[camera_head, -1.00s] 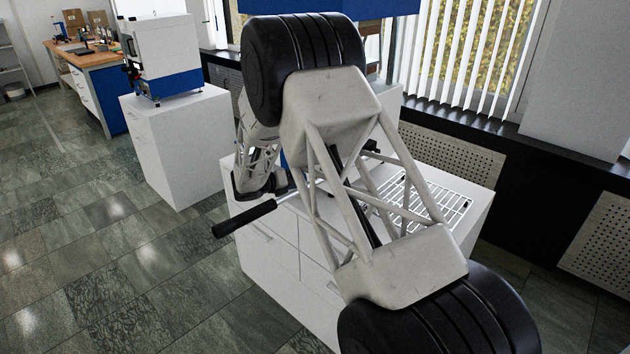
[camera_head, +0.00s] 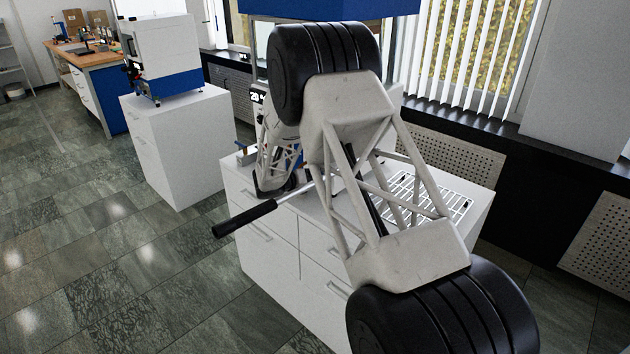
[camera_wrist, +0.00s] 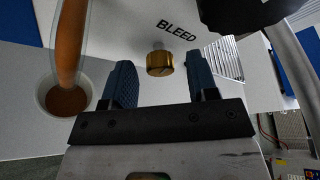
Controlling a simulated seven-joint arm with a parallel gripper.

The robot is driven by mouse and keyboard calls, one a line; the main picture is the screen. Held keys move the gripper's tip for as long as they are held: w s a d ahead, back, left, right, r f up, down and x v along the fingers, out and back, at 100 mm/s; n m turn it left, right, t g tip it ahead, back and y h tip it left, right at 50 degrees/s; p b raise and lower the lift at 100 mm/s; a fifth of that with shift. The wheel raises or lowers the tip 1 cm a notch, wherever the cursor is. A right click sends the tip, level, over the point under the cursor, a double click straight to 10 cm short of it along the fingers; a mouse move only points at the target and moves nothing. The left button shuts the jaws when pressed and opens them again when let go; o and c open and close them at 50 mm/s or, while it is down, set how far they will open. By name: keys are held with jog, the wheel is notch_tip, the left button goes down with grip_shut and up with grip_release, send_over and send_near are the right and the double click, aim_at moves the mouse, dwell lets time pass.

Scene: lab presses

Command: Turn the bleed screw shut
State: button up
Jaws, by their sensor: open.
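In the wrist view the brass bleed screw (camera_wrist: 160,64) sticks out of a white panel under the printed word BLEED. My gripper (camera_wrist: 160,80) is open, with one blue finger on each side of the screw. The screw lies between the fingertips, with a visible gap to each finger in the picture; whether the tips reach around it in depth I cannot tell. In the head view my arm covers much of the press, and the screw and my fingers are hidden.
In the head view a black-handled lever (camera_head: 245,219) juts out left over the white cabinet (camera_head: 262,262). A wire rack (camera_head: 432,196) lies at right.

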jog(key=shift+w+d+f, duration=0.1)
jog(key=shift+w+d, duration=0.05)
jog(key=shift+d, duration=0.1)
jog(key=shift+c, duration=0.3)
jog(key=c, duration=0.9)
jog(key=shift+m+y, duration=0.4)
jog(key=shift+m, duration=0.1)
jog(key=o, duration=1)
jog(key=shift+c, duration=0.2)
jog(key=shift+a, duration=0.1)
jog(key=v, duration=0.7)
jog(key=shift+s+a, duration=0.25)
jog(key=shift+s, duration=0.05)
jog(key=shift+r, duration=0.25)
